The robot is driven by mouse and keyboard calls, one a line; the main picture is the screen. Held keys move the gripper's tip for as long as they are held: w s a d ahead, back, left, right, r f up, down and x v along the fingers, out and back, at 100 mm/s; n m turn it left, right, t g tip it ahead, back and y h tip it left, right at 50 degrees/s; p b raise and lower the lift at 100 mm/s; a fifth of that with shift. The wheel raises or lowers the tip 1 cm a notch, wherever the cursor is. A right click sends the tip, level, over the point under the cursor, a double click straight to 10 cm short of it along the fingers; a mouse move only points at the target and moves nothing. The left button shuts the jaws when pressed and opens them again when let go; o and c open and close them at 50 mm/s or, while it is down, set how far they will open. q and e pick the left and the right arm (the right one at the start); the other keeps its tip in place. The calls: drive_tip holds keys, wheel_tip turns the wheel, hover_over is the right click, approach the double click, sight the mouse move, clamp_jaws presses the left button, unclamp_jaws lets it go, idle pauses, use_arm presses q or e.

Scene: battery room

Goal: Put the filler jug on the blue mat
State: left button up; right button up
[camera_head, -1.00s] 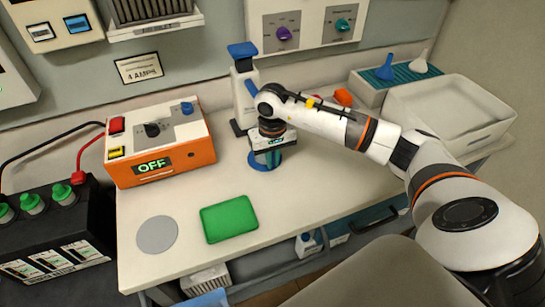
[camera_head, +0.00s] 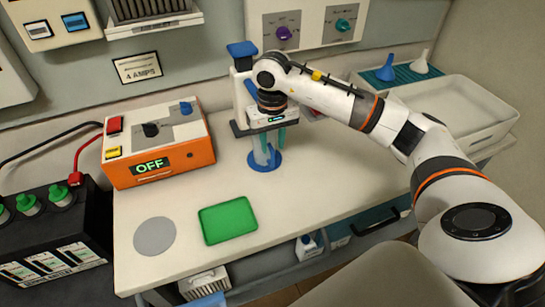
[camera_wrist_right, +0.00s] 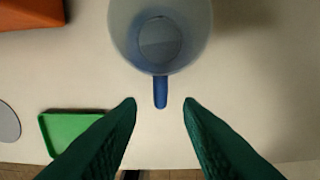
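The filler jug (camera_head: 262,157) is clear with a blue foot and stands upright on the bench. In the right wrist view I look down into the jug (camera_wrist_right: 160,38), and its blue handle points toward my fingers. My right gripper (camera_head: 271,146) is above the jug. Its dark green fingers also show in the right wrist view (camera_wrist_right: 160,103), open, with the handle's end near the gap and no contact visible. A blue-teal ribbed mat (camera_head: 430,72) lies at the back right with funnels on it; I see no other clear blue mat. My left gripper is not in view.
A green tray (camera_head: 228,220) and a grey disc (camera_head: 155,236) lie at the front left. An orange charger (camera_head: 160,165) reading OFF stands left. The bench's front middle is clear.

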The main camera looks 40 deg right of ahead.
drive_tip(key=shift+r+b, duration=0.35)
drive_tip(key=shift+r, duration=2.4)
